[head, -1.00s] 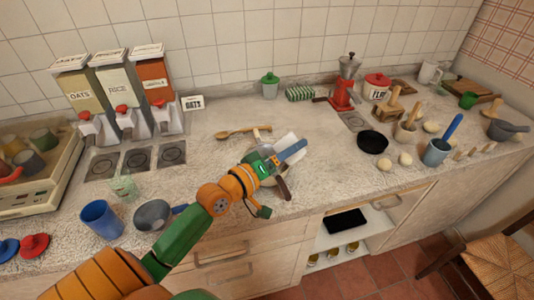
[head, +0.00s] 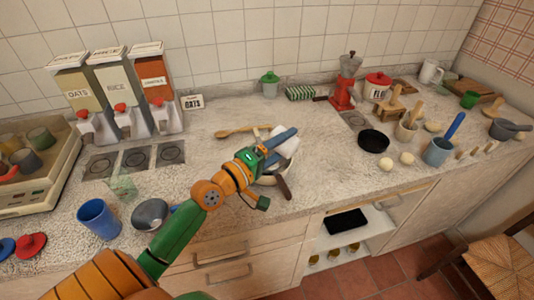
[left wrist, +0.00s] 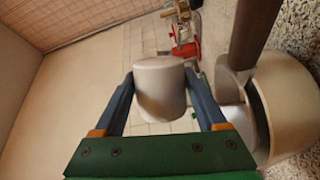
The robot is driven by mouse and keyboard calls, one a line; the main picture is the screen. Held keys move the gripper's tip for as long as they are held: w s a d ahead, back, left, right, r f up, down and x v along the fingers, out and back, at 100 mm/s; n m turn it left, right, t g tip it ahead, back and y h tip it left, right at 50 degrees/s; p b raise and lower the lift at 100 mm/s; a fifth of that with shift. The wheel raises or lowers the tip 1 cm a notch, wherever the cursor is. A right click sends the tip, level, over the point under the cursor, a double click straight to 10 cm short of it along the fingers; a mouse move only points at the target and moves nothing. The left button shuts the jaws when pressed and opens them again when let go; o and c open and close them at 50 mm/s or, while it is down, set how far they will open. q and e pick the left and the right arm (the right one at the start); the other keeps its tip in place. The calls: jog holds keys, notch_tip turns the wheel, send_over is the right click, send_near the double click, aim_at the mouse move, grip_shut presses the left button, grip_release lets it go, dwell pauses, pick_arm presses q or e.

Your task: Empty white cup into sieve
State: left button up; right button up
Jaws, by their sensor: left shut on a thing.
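The white cup (left wrist: 160,92) is between the two blue fingers of my left gripper (head: 280,146), which is shut on it. In the head view the white cup (head: 286,147) is partly hidden by the fingers. It looks tipped onto its side, and its inside is not visible. A pale round vessel with a dark brown handle (head: 283,186) is just below and beside the gripper. The pale vessel (left wrist: 285,108) shows at the right of the left wrist view. A grey round bowl-like thing with a blue handle (head: 150,214) lies at left. I cannot tell which of these is the sieve.
A wooden spoon (head: 240,131) lies behind the gripper. A blue cup (head: 100,219) and a clear glass (head: 123,186) stand at left. A black pan (head: 373,141) and two pale balls are at right. The counter between the pale vessel and black pan is clear.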

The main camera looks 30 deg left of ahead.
pick_arm(q)
jog(key=shift+a, duration=0.2)
jog(key=shift+a+r+n+t, duration=0.2)
jog(key=shift+r+n, duration=0.05)
jog(key=shift+n, duration=0.7)
jog(key=shift+a+r+n+t, duration=0.2)
jog(key=shift+r+n, duration=0.05)
jog(key=shift+n, duration=0.7)
dwell(0.7)
jog(key=shift+a+f+n+b, duration=0.25)
jog(key=shift+f+n+b, duration=0.3)
jog(key=shift+n, duration=0.45)
dwell(0.4)
jog(key=shift+w+a+r+n+t+y+p, duration=0.1)
jog(key=shift+a+n+t+p, duration=0.1)
jog(key=shift+n, duration=0.4)
jog(key=shift+s+a+r+n+t+y+p, duration=0.1)
jog(key=shift+a+n, duration=0.1)
jog(key=shift+n, duration=0.4)
jog(key=shift+w+a+r+n+t+y+p, duration=0.1)
jog(key=shift+a+n, duration=0.1)
jog(key=shift+n, duration=0.4)
